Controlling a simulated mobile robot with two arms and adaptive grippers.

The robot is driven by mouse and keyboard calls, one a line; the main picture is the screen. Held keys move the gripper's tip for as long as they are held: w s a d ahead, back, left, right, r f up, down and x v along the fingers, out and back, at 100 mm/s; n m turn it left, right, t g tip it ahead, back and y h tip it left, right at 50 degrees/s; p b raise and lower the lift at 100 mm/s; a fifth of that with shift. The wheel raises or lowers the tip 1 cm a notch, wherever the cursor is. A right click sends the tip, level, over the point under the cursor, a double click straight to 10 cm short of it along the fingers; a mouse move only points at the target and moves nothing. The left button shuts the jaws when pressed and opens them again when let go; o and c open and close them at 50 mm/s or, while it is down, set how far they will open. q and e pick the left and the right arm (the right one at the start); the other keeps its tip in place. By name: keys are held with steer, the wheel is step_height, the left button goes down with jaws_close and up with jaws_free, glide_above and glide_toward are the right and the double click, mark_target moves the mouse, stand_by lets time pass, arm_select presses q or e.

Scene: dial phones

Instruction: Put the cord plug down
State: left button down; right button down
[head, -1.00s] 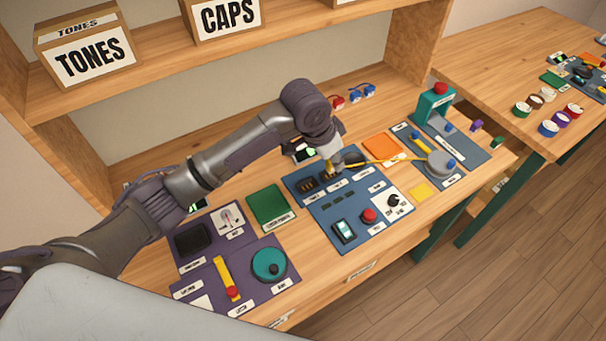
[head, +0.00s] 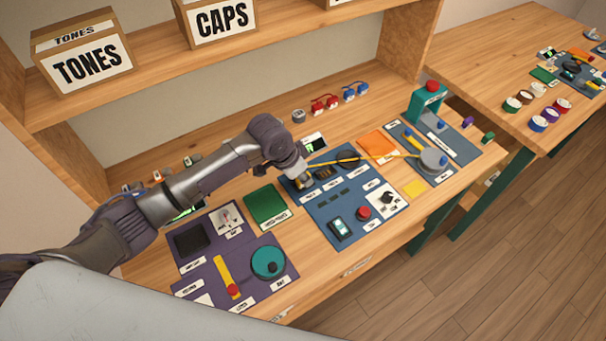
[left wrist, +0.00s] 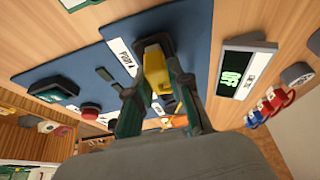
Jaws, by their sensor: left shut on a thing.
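My left gripper (head: 303,182) is over the upper left part of the blue board (head: 335,212), at the left end of a row of dark sockets (head: 323,172). In the left wrist view the gripper (left wrist: 155,90) is shut on the yellow cord plug (left wrist: 156,72). The plug's far end meets or overlaps a black socket (left wrist: 152,44) on the board; I cannot tell whether it is seated. A yellow cord (head: 375,156) runs right from the gripper toward a round grey device (head: 433,160). My right gripper is not in view.
A green pad (head: 266,204) and a purple board (head: 222,262) lie left of the blue board. A small display (left wrist: 243,73) reads OFF beside the socket. Red and blue small parts (head: 325,103) lie behind. A shelf with boxes (head: 84,62) stands above.

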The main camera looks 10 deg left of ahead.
arm_select(q)
steer(key=shift+f, duration=0.15)
steer(key=c, duration=1.5)
jaws_free()
steer(key=shift+f, duration=0.1)
steer(key=o, duration=0.4)
steer(key=shift+o, duration=0.2)
steer(key=v, duration=1.2)
steer(key=shift+r+b, duration=0.35)
steer(key=shift+w, duration=0.15)
